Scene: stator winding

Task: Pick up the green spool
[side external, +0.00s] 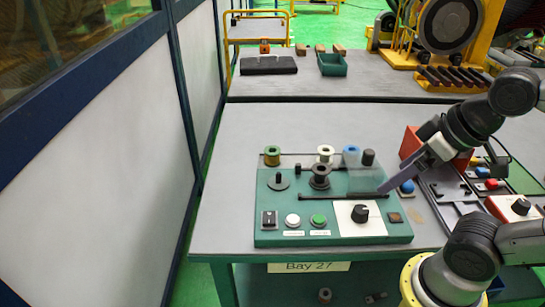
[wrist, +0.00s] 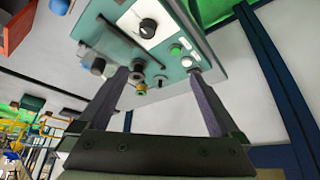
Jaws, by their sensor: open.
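The green spool (side external: 272,156) looks olive-gold with a greenish top. It stands upright at the back left of the teal control panel (side external: 285,237) in the side view. In the wrist view it appears as a small olive piece (wrist: 142,88) between the fingers, nearer the left one and well beyond them. My gripper (side external: 384,188) is over the right part of the panel, well to the right of the spool and apart from it. In the wrist view my gripper (wrist: 159,70) has its two fingers wide apart with nothing held.
A pale spool (side external: 325,153), a blue spool (side external: 351,154) and a black piece (side external: 368,157) stand right of the green spool. A red bin (side external: 411,142) is at right. The table's left is clear.

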